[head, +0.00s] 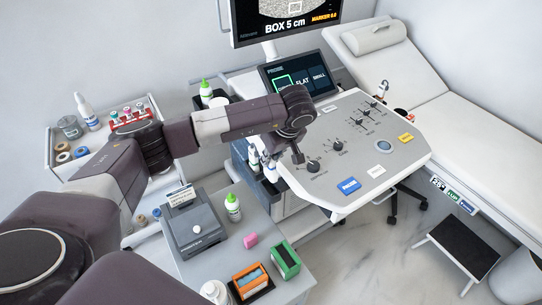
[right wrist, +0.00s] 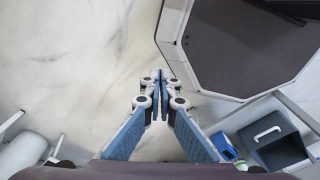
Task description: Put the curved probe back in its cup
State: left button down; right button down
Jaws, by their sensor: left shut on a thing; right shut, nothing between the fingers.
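My left gripper (head: 297,156) hangs from the arm end at the left edge of the ultrasound console (head: 345,202). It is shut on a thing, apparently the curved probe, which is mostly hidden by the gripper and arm. Beside it, white-topped probes (head: 254,158) stand in dark cups (head: 271,188) along the console's left side. Which cup is empty cannot be told. My right gripper (right wrist: 163,92) is shut and empty above the pale floor, in the right wrist view only.
A grey side cabinet (head: 222,262) in front holds a grey box (head: 196,225), a green-capped bottle (head: 233,208) and orange and green boxes. The console's touch screen (head: 300,77) has one tile outlined in green. An exam couch (head: 455,130) and step (head: 457,250) stand right.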

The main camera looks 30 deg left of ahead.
aim_at(271, 176)
pick_arm(q)
jog(key=shift+f+b, duration=0.7)
jog(key=shift+f, duration=0.85)
notch_tip(271, 176, down, 2)
jog(key=shift+b, duration=0.9)
jog(key=shift+f+b, duration=1)
jog(key=shift+f, duration=0.25)
jog(key=shift+f+b, duration=0.3)
jog(key=shift+b, duration=0.05)
jog(key=c, duration=1.7)
grip_release()
